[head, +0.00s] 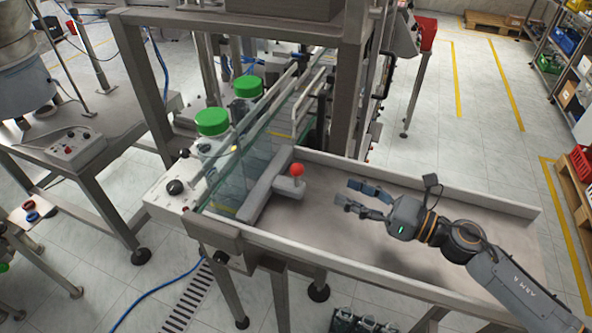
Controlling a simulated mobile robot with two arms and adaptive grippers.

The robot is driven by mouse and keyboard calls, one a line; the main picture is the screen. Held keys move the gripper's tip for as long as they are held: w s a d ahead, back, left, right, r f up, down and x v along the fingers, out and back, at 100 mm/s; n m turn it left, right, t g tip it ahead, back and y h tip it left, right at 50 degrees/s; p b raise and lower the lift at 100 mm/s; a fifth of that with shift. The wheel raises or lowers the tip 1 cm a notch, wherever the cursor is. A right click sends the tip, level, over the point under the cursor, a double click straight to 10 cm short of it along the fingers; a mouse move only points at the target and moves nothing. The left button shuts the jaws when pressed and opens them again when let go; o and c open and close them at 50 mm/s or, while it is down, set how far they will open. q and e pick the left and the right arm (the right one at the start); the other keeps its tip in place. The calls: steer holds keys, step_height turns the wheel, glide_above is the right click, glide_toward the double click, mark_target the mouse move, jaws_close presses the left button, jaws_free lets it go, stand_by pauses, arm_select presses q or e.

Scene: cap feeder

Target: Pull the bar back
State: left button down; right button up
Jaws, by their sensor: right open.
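The bar (265,190) is a grey T-shaped piece lying across the left end of a shallow metal tray (400,273). A short arm of it points right and carries a red ball knob (297,170) on a small upright post. My right gripper (349,192) is over the tray, to the right of the red knob, with its fingers pointing left. Its fingers are spread and empty, with a gap between them and the knob. My left gripper is not in view.
A clear panel (231,179) stands just left of the bar, with green-capped containers (212,122) behind it. The tray has raised side walls. A metal frame post (355,90) rises behind the tray. The tray floor around my gripper is clear.

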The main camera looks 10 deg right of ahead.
mark_target(303, 172)
steer(key=shift+w+a+r, duration=0.1)
steer(key=shift+w+a, duration=0.15)
steer(key=shift+w, duration=0.1)
steer(key=p+x, duration=0.5)
steer(key=x, duration=0.6)
steer(key=shift+a+r+p, duration=0.1)
steer(key=shift+a+p, duration=0.25)
steer(key=shift+a, duration=0.15)
steer(key=shift+w+a, duration=0.3)
steer(key=shift+a, duration=0.05)
jaws_close()
